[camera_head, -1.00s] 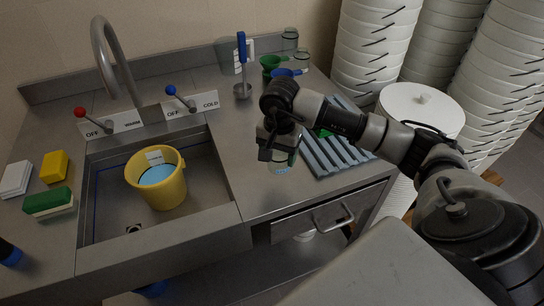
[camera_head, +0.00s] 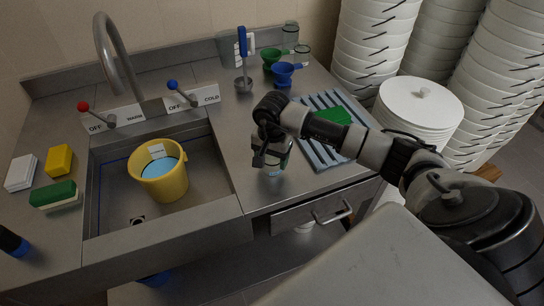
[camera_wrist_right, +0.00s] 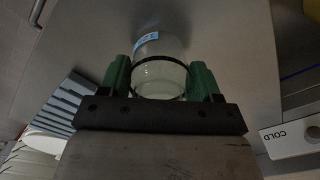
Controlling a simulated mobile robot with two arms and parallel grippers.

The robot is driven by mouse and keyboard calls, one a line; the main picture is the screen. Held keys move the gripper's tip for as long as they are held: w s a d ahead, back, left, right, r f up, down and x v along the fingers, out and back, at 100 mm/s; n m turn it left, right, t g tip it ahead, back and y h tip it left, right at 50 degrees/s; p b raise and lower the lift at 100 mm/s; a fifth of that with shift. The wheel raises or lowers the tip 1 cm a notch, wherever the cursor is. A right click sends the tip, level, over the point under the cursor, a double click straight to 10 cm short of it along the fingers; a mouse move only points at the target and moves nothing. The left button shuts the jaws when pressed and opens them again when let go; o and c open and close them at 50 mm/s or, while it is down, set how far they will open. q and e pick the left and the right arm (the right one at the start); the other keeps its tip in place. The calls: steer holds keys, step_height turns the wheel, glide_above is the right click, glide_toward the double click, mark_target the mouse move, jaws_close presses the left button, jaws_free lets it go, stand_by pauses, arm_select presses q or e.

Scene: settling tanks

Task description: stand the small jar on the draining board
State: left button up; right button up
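The small jar (camera_head: 275,171) is clear glass with a pale blue label and hangs below my right gripper (camera_head: 268,158), over the counter right of the sink. In the right wrist view the jar (camera_wrist_right: 160,72) sits between the green fingertips of my right gripper (camera_wrist_right: 160,85), which touch its sides. The gap under the jar is hard to judge. The draining board (camera_head: 322,153) is blue-grey and ribbed, right of the jar; its ribs also show at left in the wrist view (camera_wrist_right: 62,112). My left gripper is not in view.
A green item (camera_head: 333,115) lies on the draining board, partly behind my arm. A blue cup (camera_head: 283,73), a green cup (camera_head: 269,58) and glass jars stand at the back. A yellow bucket (camera_head: 168,184) is in the sink. The board's front part looks bare.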

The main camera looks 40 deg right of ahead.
steer(key=o, duration=0.4)
steer(key=shift+r+p, duration=0.25)
steer(key=shift+p, duration=0.05)
steer(key=shift+r+b, duration=0.3)
steer(key=shift+b, duration=0.05)
step_height(320, 180, up, 10)
steer(key=b, duration=0.2)
steer(key=shift+f+b, duration=0.1)
steer(key=shift+b, duration=0.25)
steer(key=shift+r, duration=0.75)
